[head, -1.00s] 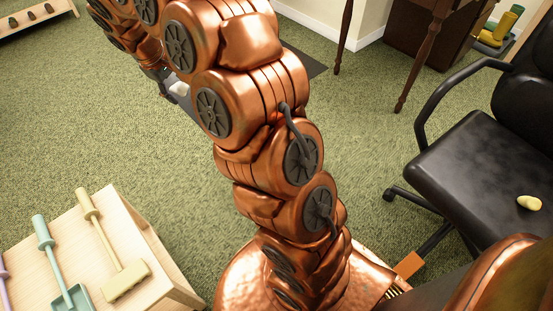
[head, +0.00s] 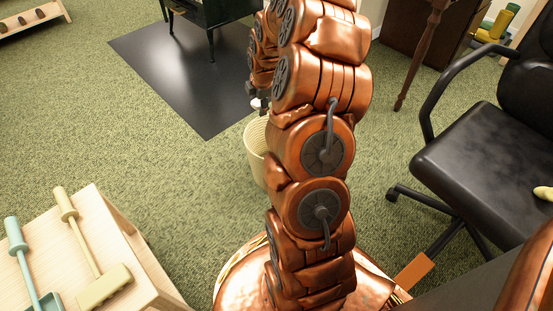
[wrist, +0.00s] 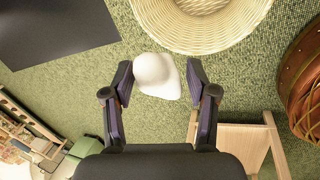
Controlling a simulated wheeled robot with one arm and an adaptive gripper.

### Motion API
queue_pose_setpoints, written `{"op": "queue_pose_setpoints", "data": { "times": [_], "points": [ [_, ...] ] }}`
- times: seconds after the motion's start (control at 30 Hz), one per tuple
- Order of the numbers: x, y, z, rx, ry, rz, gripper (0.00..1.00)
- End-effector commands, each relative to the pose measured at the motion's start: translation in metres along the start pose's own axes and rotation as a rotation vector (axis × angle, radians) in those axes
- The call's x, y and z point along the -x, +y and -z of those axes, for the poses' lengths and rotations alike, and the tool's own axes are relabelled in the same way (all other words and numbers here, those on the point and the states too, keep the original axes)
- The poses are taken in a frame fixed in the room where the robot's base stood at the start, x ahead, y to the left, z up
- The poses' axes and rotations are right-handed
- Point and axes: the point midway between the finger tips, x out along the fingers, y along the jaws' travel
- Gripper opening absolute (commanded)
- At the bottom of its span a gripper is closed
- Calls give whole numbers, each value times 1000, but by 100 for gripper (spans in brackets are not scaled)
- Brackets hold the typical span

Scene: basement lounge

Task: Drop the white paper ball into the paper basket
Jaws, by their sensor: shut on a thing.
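The white paper ball (wrist: 156,76) is held between the two dark fingers of my gripper (wrist: 158,78) in the wrist view. In the head view a small white part of the ball (head: 257,103) shows beside my arm, near my gripper (head: 259,96). The paper basket (head: 254,152) is a pale woven basket standing on the green carpet, partly hidden behind my arm. In the wrist view the basket's rim (wrist: 168,41) is just beyond the ball, at the top. The ball is outside the basket's opening in that view.
A black floor mat (head: 178,82) lies behind the basket, with a dark stove (head: 208,22) on it. A black office chair (head: 480,150) stands at the right. A wooden table (head: 110,235) with tools is at the lower left. Carpet between is clear.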

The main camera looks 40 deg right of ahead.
Motion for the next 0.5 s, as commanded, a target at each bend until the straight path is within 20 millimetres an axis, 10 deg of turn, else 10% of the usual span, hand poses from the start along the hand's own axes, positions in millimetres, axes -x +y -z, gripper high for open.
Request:
{"op": "queue_pose_setpoints", "data": {
  "times": [0.5],
  "points": [
    [-41,-35,-73,235,71,0,44]
  ]
}}
